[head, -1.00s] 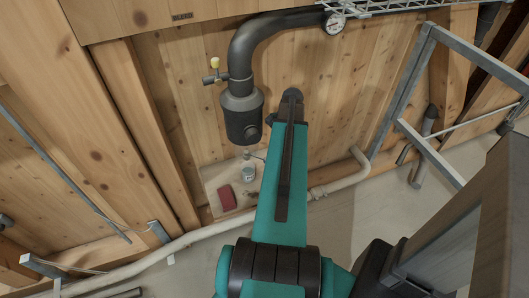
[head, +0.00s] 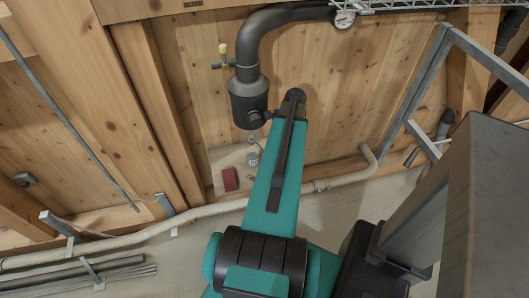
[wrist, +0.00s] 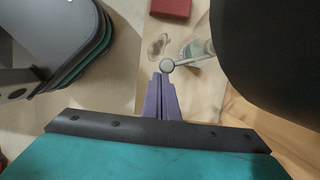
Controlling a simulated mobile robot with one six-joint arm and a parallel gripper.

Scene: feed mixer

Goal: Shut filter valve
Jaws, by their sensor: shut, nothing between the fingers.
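The dark filter canister (head: 248,100) hangs from a thick black pipe on the wooden wall. A small valve with a yellow knob (head: 223,48) sits on the pipe just above the canister, on its left side. My arm reaches up to the right of the canister, and its far end hides my gripper in the head view. In the wrist view my gripper's purple fingers (wrist: 160,80) are shut and empty. A round grey end with a pale rod (wrist: 190,59) lies just beyond the fingertips; I cannot tell whether they touch. A dark rounded body fills the upper right there.
A small ledge below the canister holds a red block (head: 230,179) and a small tin (head: 253,159). A pale pipe (head: 335,179) runs along the wall's foot. A gauge (head: 344,19) and wire rack are at the top. A grey metal frame (head: 415,85) stands right.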

